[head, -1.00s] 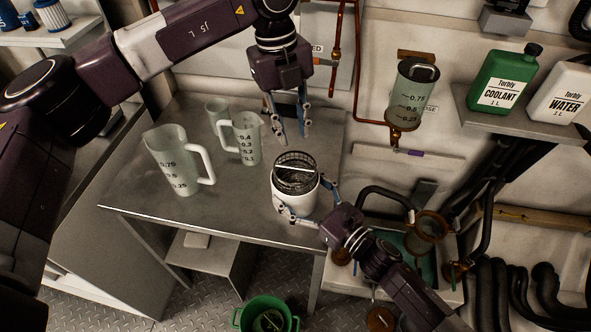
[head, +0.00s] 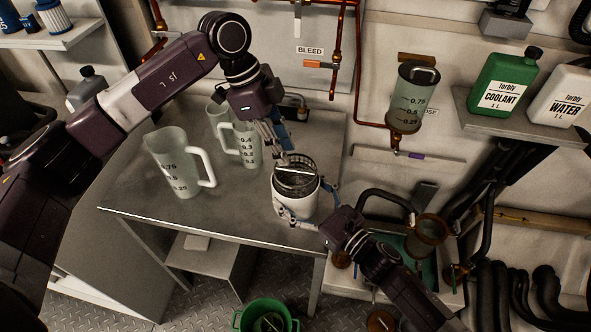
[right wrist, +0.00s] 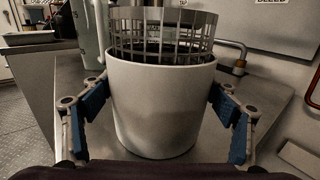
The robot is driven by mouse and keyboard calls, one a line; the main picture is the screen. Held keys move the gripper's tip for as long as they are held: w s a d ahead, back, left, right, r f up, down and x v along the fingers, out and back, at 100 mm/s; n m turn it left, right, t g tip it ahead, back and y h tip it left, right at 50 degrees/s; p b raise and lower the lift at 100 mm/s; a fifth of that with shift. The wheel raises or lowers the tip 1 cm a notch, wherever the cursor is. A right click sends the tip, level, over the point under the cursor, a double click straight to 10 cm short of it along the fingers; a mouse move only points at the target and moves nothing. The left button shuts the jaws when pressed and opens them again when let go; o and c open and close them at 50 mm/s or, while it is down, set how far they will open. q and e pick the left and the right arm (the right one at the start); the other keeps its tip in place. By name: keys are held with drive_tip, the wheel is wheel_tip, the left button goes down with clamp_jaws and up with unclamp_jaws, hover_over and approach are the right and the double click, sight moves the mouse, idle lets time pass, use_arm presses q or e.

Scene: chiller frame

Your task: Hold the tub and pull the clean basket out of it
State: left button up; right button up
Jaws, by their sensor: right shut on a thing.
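The white tub (head: 297,208) stands upright on the grey metal bench, near its right front corner. The grey mesh basket (head: 296,180) sits in it, its upper part above the tub's rim; a light bar crosses its top. In the right wrist view the basket (right wrist: 162,30) rises out of the tub (right wrist: 155,105). My right gripper (right wrist: 158,112) is shut on the tub, one blue-padded finger at each side. My left gripper (head: 281,150) points down at the basket's top, at its back left edge. Its fingertips overlap the rim there, so I cannot tell whether they grip it.
A large measuring jug (head: 172,165) and a smaller jug (head: 243,148) stand left of the tub, the smaller one close to my left gripper. The bench top (head: 215,205) is clear in front. A green bucket (head: 264,316) is on the floor below. Copper pipes run along the back wall.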

sight(293, 170)
use_arm(q)
drive_tip(key=shift+x, duration=3.3)
clamp_jaws()
drive_tip(key=shift+r, duration=1.7)
wheel_tip(293, 170, up, 10)
drive_tip(key=shift+f, duration=0.15)
use_arm(e)
drive_tip(key=o, duration=1.6)
